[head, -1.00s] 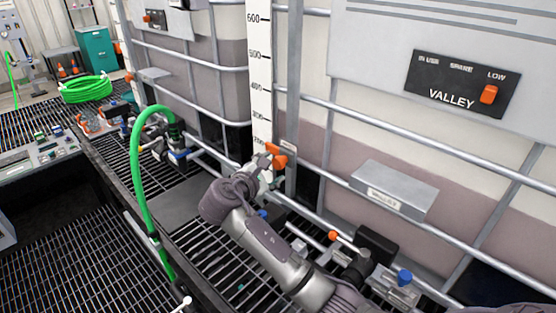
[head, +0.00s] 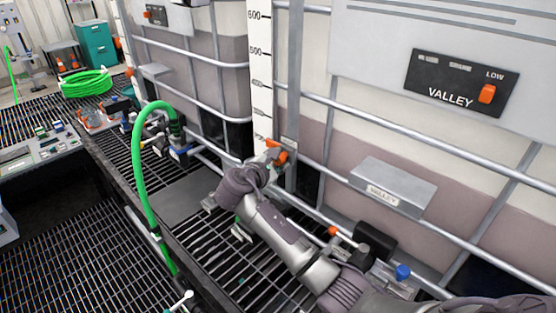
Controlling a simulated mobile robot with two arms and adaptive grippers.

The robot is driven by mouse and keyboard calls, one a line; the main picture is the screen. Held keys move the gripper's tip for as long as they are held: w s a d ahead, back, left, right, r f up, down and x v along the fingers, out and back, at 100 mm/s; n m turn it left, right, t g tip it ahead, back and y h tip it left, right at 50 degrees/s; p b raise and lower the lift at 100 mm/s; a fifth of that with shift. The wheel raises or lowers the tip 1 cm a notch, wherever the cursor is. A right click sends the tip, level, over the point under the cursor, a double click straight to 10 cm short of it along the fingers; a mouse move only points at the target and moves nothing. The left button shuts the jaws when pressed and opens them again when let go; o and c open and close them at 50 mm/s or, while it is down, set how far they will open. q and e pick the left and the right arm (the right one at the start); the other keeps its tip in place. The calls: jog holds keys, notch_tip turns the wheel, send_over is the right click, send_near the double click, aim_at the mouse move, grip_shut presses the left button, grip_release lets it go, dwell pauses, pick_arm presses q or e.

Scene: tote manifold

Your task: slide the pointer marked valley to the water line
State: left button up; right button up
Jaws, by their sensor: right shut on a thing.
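The orange pointer (head: 278,150) sits on the vertical grey rail beside the white level scale (head: 260,70) of the tote marked VALLEY. The water line shows through the pale tote wall as the top edge of the mauve band (head: 312,150), to the right of the rail. The pointer sits lower in the picture than that edge. My right gripper (head: 268,158) is shut on the pointer and hides part of it. My left gripper is out of view.
A VALLEY panel (head: 461,83) with an orange LOW switch hangs at upper right. A grey VALLEY box (head: 393,187) and metal cage bars (head: 420,130) stand near my right arm. A green hose (head: 137,165) arches at left over the grating.

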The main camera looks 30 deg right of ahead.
grip_shut()
notch_tip(320, 180, up, 8)
jog(key=p, duration=0.8)
jog(key=o, duration=1.1)
grip_release()
jog(key=shift+f, duration=0.15)
jog(key=v, duration=1.2)
jog(key=shift+f, duration=0.1)
